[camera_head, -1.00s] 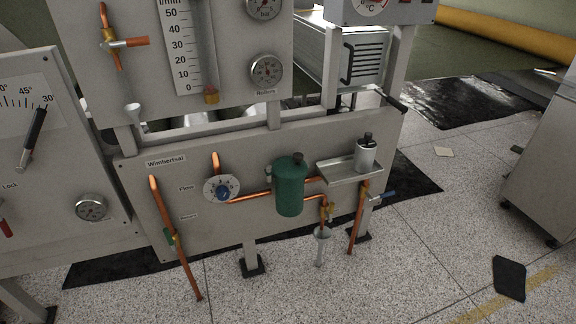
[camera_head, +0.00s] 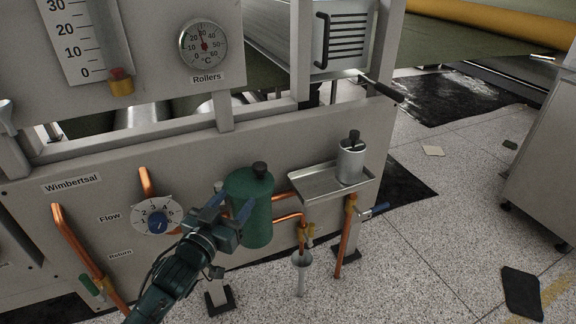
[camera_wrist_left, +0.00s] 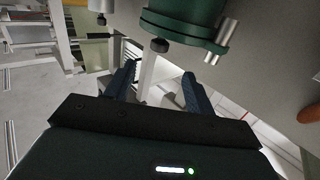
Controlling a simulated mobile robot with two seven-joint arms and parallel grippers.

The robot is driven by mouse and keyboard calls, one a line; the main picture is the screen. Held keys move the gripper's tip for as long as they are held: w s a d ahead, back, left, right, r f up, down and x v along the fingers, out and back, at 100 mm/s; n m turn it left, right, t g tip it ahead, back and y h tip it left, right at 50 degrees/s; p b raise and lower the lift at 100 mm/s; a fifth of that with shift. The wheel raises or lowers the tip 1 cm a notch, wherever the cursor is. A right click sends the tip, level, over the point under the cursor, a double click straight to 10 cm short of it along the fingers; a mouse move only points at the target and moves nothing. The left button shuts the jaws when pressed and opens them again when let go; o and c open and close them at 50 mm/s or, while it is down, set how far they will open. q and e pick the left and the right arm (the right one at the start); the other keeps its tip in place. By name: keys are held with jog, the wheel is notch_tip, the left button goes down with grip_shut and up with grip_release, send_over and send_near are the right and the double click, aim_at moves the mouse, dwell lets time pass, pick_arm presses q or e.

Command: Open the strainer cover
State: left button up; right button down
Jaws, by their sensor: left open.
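The strainer is a green cylinder (camera_head: 256,222) on the front of the grey panel, with a black knob (camera_head: 260,169) on its closed cover. In the left wrist view the green body (camera_wrist_left: 178,18) is at the top, with the black knob (camera_wrist_left: 160,45) below its flange and silver bolts beside it. My left gripper (camera_head: 231,208) is in front of the strainer's left side in the head view, below the knob. Its fingers are open and nothing is between them; in the left wrist view the gripper (camera_wrist_left: 159,74) points towards the knob, apart from it. My right gripper is out of view.
A flow dial (camera_head: 157,215) with copper pipes is left of the strainer. A metal tray (camera_head: 312,184) holding a silver canister (camera_head: 350,164) juts out at its right. The panel's upper part carries a Rollers gauge (camera_head: 203,45).

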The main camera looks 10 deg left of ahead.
aim_at(256, 171)
pick_arm(q)
jog(key=w+d, duration=0.1)
jog(key=w, duration=0.3)
jog(key=w+b, duration=0.1)
jog(key=w, duration=0.4)
jog(key=w+d, duration=0.1)
jog(key=w, duration=0.3)
jog(key=shift+w+d+r, duration=0.15)
jog(key=shift+d+r, duration=0.05)
jog(key=shift+d, duration=0.1)
grip_shut()
